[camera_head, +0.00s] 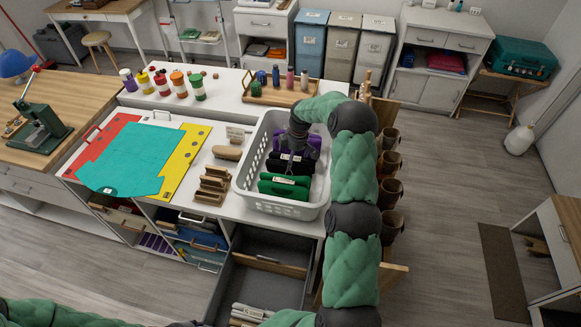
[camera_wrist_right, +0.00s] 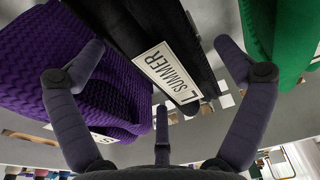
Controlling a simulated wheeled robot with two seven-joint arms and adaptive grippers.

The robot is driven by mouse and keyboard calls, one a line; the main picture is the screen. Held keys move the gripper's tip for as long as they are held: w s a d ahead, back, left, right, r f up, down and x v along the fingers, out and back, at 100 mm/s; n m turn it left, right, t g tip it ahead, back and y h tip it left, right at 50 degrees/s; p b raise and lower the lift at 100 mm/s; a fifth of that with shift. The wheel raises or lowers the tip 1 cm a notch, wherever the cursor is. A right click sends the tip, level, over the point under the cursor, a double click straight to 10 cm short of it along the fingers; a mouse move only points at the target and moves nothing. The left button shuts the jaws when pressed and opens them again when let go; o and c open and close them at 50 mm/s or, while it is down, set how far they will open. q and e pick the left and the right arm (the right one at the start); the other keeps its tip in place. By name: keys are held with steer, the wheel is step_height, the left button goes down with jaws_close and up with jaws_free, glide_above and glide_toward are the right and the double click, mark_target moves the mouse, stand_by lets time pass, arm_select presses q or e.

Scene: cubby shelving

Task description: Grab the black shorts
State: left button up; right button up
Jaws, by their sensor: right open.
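The black shorts (camera_head: 287,166) are folded and stand in the white laundry basket (camera_head: 243,181), between a purple folded garment (camera_head: 311,143) and a green one (camera_head: 285,187). My right gripper (camera_head: 294,152) points down into the basket over the black shorts and partly hides them. In the right wrist view the black shorts (camera_wrist_right: 150,35) carry a white "SUMMER L" label and lie between my spread, empty fingers (camera_wrist_right: 160,48). The purple garment (camera_wrist_right: 60,75) is behind the left finger, and the green garment (camera_wrist_right: 283,40) is beyond the right one. My left gripper is not in view.
Left of the basket are a brown wooden holder (camera_head: 212,187) and a teal shirt (camera_head: 127,157) on a red and yellow board. A wooden tray (camera_head: 268,97) with bottles stands behind. An open grey drawer (camera_head: 262,284) is below the basket. Brown mugs (camera_head: 390,164) hang at the right.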

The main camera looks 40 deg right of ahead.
steer(key=f, duration=0.4)
steer(key=shift+w+a+f, duration=0.25)
steer(key=shift+f, duration=0.1)
steer(key=c, duration=1.3)
